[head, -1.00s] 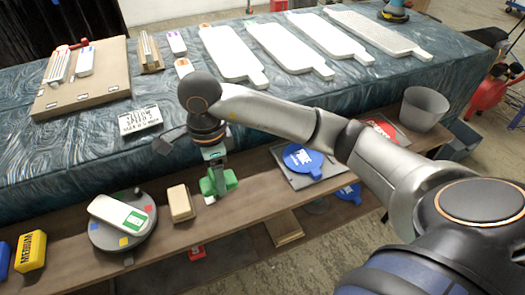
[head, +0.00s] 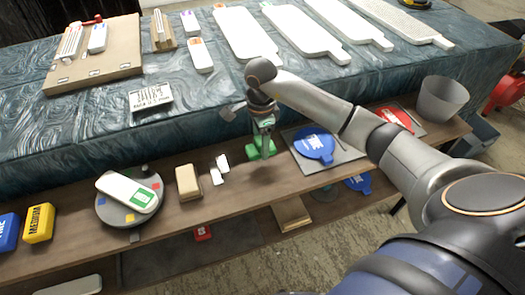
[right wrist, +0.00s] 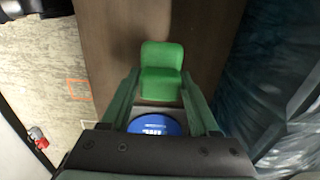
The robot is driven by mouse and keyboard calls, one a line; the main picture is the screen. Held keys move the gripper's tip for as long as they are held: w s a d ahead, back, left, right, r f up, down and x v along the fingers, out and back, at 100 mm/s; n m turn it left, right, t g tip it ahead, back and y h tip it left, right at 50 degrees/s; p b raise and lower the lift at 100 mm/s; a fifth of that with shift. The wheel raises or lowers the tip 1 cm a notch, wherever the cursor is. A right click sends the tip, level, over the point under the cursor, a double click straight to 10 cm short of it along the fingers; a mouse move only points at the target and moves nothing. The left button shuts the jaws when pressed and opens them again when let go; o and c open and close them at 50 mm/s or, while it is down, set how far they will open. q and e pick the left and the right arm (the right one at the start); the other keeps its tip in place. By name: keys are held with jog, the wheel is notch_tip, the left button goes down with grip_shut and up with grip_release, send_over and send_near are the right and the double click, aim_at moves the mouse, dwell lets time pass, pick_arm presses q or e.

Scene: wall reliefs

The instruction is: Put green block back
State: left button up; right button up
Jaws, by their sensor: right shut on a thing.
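The green block (head: 258,148) is at my right gripper (head: 264,140), over the back part of the brown shelf (head: 160,226), left of the round blue paddle (head: 314,145). I cannot tell whether the block touches the shelf. In the right wrist view the green block (right wrist: 162,72) stands between and beyond the fingertips of my right gripper (right wrist: 161,98), which is shut on it. The block shows a raised part and a lower step. My left gripper is not in view.
A round grey turntable (head: 112,213), a yellow block (head: 39,223) and a blue block (head: 8,233) are further left. A grey bin (head: 441,98) stands at the right.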

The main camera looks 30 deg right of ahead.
jog(key=f, duration=0.4)
jog(key=shift+w+d+b, duration=0.1)
jog(key=shift+d+b, duration=0.2)
jog(key=shift+r, duration=0.1)
jog(key=shift+f, duration=0.2)
jog(key=o, duration=1.2)
jog(key=shift+r, duration=0.25)
notch_tip(320, 180, up, 12)
jog(key=shift+p, duration=0.9)
